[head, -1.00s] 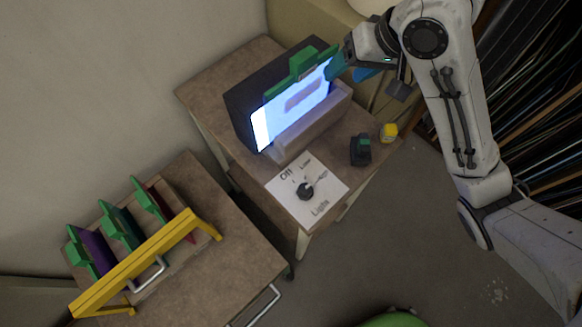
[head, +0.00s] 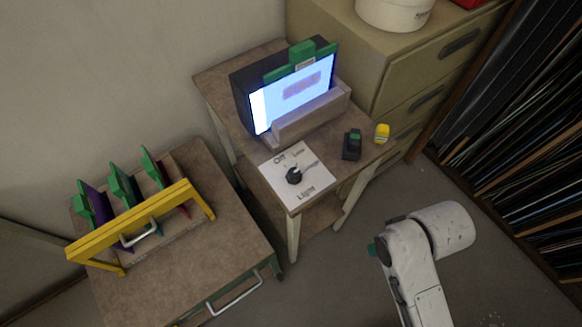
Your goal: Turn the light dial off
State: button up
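The light dial (head: 294,176) is a small black knob on a white panel (head: 317,186) at the front of the small table. "Off" is printed at the panel's upper left, "Low" beside it, and a word like "Lights" at the bottom. A dark mark reaches from the knob to the upper right; the exact setting is too small to tell. The light box (head: 262,118) glows bright blue-white behind the panel. My gripper (head: 373,248) is at lower right, away from the dial; only a teal tip shows beside my white arm, which hides the rest.
A green-handled glass pane (head: 303,60) stands at the light box. A black-and-green block (head: 352,144) and a yellow block (head: 382,133) sit right of the dial. A yellow-framed rack (head: 130,225) holds several panes on the left table. Drawers (head: 425,75) stand behind.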

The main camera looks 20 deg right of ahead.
aim_at(293, 176)
jog(key=k+j+u, duration=0.1)
jog(key=j+u, duration=0.2)
jog(key=u, duration=0.15)
jog(key=j+u, duration=0.3)
jog(key=u, duration=0.2)
